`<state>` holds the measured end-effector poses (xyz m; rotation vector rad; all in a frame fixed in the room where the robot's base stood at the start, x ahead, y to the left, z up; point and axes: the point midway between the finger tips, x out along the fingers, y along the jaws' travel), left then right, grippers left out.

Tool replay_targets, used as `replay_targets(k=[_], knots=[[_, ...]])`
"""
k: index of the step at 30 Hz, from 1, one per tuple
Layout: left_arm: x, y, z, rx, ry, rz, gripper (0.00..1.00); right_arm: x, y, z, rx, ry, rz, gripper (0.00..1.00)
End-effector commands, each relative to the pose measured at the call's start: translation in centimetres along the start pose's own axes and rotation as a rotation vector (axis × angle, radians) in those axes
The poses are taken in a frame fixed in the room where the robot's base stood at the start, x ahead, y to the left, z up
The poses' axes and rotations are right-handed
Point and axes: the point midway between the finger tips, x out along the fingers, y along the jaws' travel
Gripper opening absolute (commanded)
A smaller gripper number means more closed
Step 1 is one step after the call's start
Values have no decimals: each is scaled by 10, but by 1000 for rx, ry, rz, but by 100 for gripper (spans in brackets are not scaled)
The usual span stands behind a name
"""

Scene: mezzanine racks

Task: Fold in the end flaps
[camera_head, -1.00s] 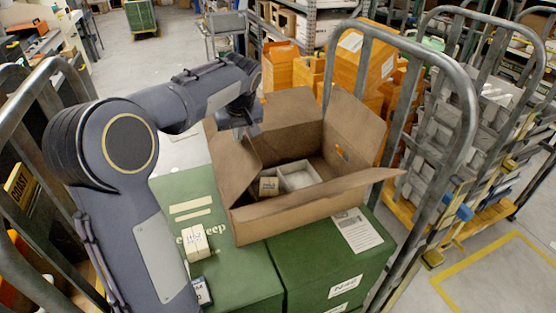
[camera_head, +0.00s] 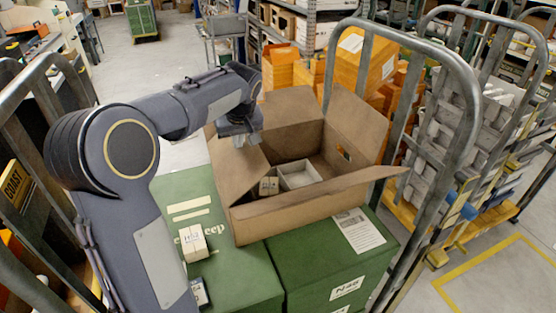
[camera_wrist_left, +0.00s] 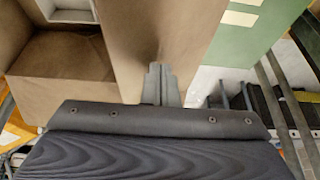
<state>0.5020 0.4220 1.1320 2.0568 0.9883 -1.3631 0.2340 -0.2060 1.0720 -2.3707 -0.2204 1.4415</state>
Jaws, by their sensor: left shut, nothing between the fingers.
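An open brown cardboard box (camera_head: 285,211) stands on green crates in the head view. Its left end flap (camera_head: 237,168) leans up and inward. Its right end flap (camera_head: 357,124) stands up and tilts outward. The back flap (camera_head: 291,117) is upright, and the front flap (camera_head: 315,187) slopes out towards me. Inside are a white tray (camera_head: 299,175) and a small carton (camera_head: 268,186). My left gripper (camera_head: 243,140) is shut and empty at the top of the left flap. In the left wrist view its fingers (camera_wrist_left: 160,84) are against or very near that flap (camera_wrist_left: 155,35). My right gripper is not in view.
Metal cage rails rise at the right (camera_head: 468,110) and left (camera_head: 28,95).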

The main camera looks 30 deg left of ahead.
Motion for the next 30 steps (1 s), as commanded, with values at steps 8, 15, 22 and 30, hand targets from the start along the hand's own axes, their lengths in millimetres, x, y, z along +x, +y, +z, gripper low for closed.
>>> replay_targets(k=[8,15,22,30], knots=[[9,0,4,0,0,-1,0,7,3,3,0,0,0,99],[16,0,7,0,0,-1,0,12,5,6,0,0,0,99],[22,0,9,0,-1,-1,0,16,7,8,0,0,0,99],[30,0,13,0,-1,-1,0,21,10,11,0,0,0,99]])
